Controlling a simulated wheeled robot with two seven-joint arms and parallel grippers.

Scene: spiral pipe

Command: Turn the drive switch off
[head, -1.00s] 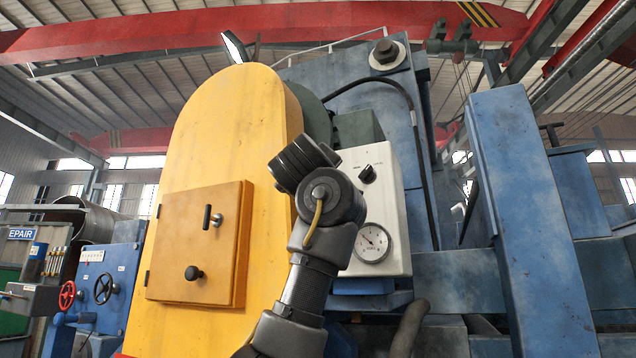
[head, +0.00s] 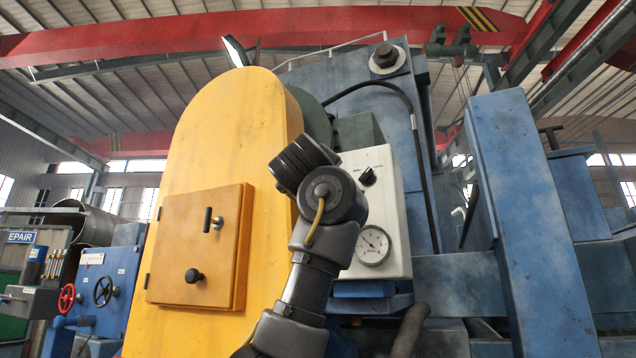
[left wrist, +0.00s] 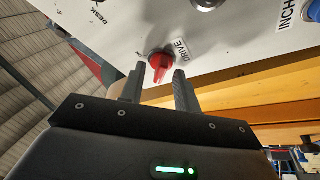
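The drive switch (left wrist: 160,65) is a red knob beside a "DRIVE" label (left wrist: 181,49) on a pale panel, at the top middle of the left wrist view. Its narrow end points down in that picture. My left gripper (left wrist: 159,74) is open, with one finger on each side of the red knob. Small gaps seem to show between the knob and the fingers; I cannot tell about contact. In the head view one of my arms rises at centre, and neither a gripper nor the red knob can be seen there. My right gripper is not in view.
A yellow housing (head: 225,120) with a small door stands left of the arm. A white box (head: 392,190) with a black knob (head: 367,176) and a gauge (head: 373,245) is close on its right. The panel also has a blue button (left wrist: 313,12) at the right.

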